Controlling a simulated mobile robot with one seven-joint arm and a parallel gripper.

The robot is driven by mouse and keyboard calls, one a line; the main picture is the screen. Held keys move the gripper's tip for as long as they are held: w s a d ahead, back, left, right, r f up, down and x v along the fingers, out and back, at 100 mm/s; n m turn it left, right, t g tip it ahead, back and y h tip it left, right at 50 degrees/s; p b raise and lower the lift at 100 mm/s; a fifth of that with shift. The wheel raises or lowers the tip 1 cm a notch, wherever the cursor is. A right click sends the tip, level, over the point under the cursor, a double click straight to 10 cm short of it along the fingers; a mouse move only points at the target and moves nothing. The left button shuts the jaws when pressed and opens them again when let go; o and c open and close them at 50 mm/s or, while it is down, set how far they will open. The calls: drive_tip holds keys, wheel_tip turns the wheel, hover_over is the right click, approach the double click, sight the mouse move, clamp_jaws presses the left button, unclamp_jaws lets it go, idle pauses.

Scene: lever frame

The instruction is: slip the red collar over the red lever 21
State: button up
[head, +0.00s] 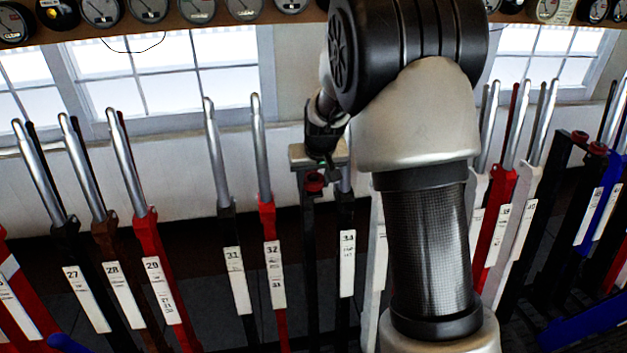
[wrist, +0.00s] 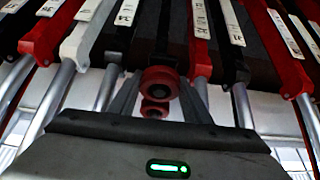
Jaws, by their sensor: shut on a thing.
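My gripper (head: 320,165) hangs among the levers just left of centre in the head view, at the top of a dark post. In the wrist view, a red collar (wrist: 160,78) with a dark hole sits between its fingers, which are shut on it. The collar also shows in the head view (head: 314,182), just below the gripper. A second, smaller red ring (wrist: 154,110) shows nearer the palm; I cannot tell if it is part of the same piece. No plate clearly reads 21. Red levers with silver handles stand at left (head: 148,240) and right (head: 497,215).
Close rows of red, black, brown and white levers stand on both sides, their silver handles upright or tilted. Lever 32 (head: 268,230) and lever 34 (head: 346,225) flank the gripper closely. A black stand with red rings (head: 597,148) is at right. Gauges line the shelf above.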

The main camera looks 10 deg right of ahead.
drive_tip(key=o, duration=1.2)
drive_tip(key=shift+r, duration=0.1)
drive_tip(key=p+v, duration=0.4)
drive_tip(key=v, duration=0.4)
drive_tip(key=shift+s+r, duration=0.2)
drive_tip(key=shift+r, duration=0.15)
drive_tip(key=shift+r, duration=0.1)
